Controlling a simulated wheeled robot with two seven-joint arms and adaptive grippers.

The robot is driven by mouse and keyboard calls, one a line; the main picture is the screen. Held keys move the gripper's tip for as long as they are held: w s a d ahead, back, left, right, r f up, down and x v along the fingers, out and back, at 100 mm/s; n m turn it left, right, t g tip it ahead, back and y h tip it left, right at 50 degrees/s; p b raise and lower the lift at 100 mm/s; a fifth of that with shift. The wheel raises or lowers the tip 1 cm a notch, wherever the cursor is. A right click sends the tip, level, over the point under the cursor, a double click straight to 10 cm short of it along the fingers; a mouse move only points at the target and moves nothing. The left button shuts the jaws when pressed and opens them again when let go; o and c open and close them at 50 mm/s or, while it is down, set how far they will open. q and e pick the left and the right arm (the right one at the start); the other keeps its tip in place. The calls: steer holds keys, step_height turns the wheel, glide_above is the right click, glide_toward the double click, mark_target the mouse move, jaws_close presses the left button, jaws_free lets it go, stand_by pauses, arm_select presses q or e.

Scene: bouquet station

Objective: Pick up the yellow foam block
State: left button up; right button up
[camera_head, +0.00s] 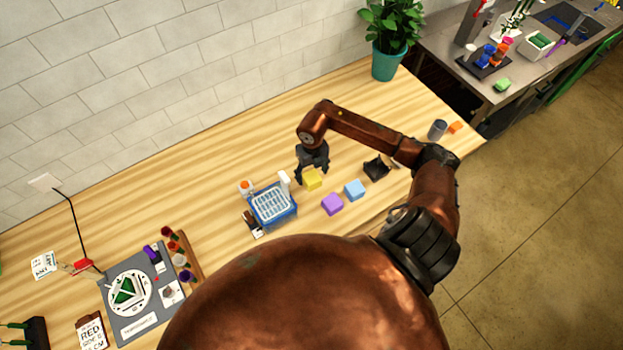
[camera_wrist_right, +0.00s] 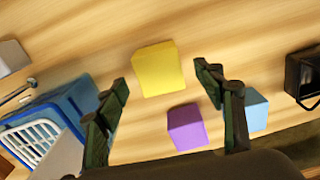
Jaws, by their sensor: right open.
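In the right wrist view, the yellow block (camera_wrist_right: 159,70) shows whole, ahead of and between the two fingers of the right gripper (camera_wrist_right: 167,85). The right gripper is open and empty, with its fingers apart. I cannot tell its exact height above the block. My left gripper is not in view.
A purple block (camera_head: 332,204) and a blue block (camera_head: 355,189) lie close to the yellow one. A blue basket (camera_head: 272,205) with a white grid stands to the left. A black holder (camera_head: 377,168) stands to the right. Bare table (camera_head: 225,150) lies behind.

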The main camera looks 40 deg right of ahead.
mark_target(312, 178)
step_height(312, 178, down, 3)
steer(key=shift+s+f+p, duration=0.15)
steer(key=shift+f+p, duration=0.05)
steer(key=shift+p, duration=0.25)
steer(key=shift+f, duration=0.25)
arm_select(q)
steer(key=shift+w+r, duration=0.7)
arm_select(e)
steer(key=c, duration=0.8)
